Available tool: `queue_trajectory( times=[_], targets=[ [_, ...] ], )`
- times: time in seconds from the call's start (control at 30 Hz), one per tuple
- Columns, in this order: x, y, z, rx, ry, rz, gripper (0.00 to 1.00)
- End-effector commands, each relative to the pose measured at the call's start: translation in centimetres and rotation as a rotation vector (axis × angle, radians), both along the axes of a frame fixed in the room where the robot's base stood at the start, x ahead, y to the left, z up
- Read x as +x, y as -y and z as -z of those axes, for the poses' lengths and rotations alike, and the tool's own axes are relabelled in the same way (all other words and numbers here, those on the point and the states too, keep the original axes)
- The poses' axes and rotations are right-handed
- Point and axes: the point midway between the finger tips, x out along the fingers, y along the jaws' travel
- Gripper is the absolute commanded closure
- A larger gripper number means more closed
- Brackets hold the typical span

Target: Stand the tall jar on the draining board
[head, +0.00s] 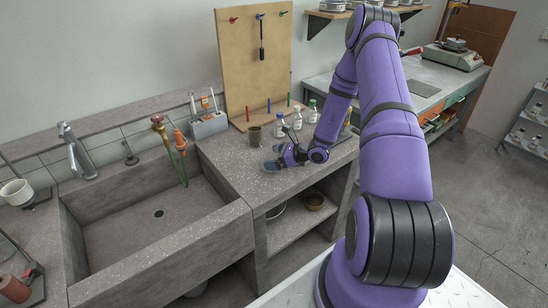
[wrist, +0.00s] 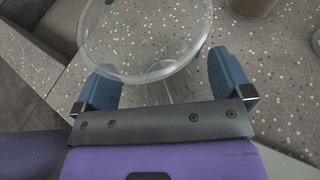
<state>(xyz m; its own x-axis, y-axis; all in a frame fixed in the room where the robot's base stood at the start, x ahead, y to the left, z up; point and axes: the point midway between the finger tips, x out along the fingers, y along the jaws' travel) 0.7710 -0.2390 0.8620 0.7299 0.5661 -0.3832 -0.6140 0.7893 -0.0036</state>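A clear, round-rimmed glass vessel, seemingly the tall jar (wrist: 145,76), shows in the wrist view just ahead of and partly between my blue fingers. Its rim is toward the camera and its lower part narrows away below; I cannot tell whether a finger touches it. My gripper (wrist: 165,85) has its fingers wide apart. In the head view my gripper (head: 278,158) is low over the speckled counter right of the sink, and I cannot make out the jar there. I cannot pick out a separate draining board; the speckled counter (head: 238,172) is bare near the sink.
A brown cup (head: 254,135) and a white-labelled bottle (head: 280,126), with others like it, stand behind my gripper. A deep stone sink (head: 125,225) is to the left. A grey holder (head: 208,126) and a pegboard (head: 256,65) stand at the back.

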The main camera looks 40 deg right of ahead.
Motion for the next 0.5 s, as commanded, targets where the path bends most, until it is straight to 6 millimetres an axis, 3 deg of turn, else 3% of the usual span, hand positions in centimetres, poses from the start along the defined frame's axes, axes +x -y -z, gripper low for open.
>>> queue_trajectory(
  times=[0.27,0.5],
  targets=[
    [0.0,0.0,-0.3,0.0,0.0,0.0,0.03],
    [-2.4,1.9,-1.5,-0.001,-0.001,0.003,0.03]
  ],
)
